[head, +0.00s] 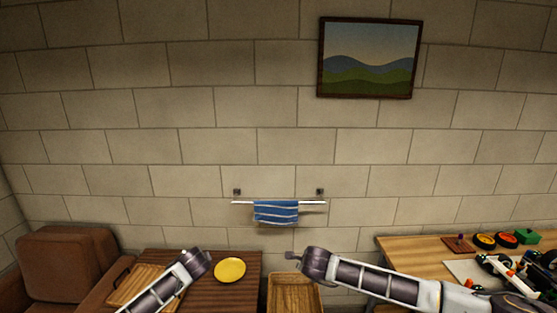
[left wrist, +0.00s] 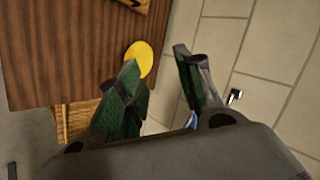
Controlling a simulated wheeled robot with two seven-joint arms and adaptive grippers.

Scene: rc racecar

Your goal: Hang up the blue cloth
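The blue cloth (head: 276,212) with light stripes hangs draped over a white towel rail (head: 242,203) on the brick wall. A sliver of blue, likely the cloth (left wrist: 192,122), shows in the left wrist view beside the right finger, mostly hidden by the gripper. My left gripper (head: 208,256) is below and left of the cloth, apart from it. In the left wrist view its two green-padded fingers (left wrist: 157,58) are spread with nothing held between them. My right gripper (head: 290,255) is just below and right of the cloth; its fingers are too small to judge.
A yellow plate (head: 230,270) lies on the dark wooden table (head: 248,258). A wooden crate (head: 294,292) stands right of it. A brown armchair (head: 60,262) is at left. A workbench (head: 400,245) with toy car parts is at right. A framed picture (head: 368,58) hangs above.

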